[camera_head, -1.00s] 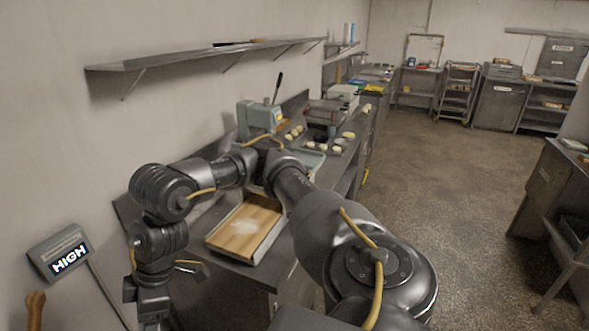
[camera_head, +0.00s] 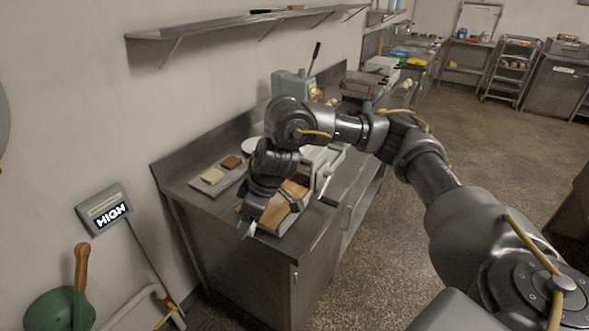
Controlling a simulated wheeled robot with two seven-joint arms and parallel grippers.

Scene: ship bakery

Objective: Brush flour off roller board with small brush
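The roller board (camera_head: 295,190) lies on the metal counter with its wooden surface partly hidden behind my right arm. The white flour patch on it cannot be made out now. My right gripper (camera_head: 247,231) points down at the board's near left end, by the counter's front edge. A small pale thing shows at its fingertips; I cannot tell whether it is the brush or whether the fingers are shut on it. No small brush can be clearly made out. My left gripper is not in view.
A tray (camera_head: 226,184) with a pale block and a brown block sits left of the board. A grey-green machine (camera_head: 290,84) with a lever stands behind. A wall shelf (camera_head: 240,25) runs above. Open floor lies right.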

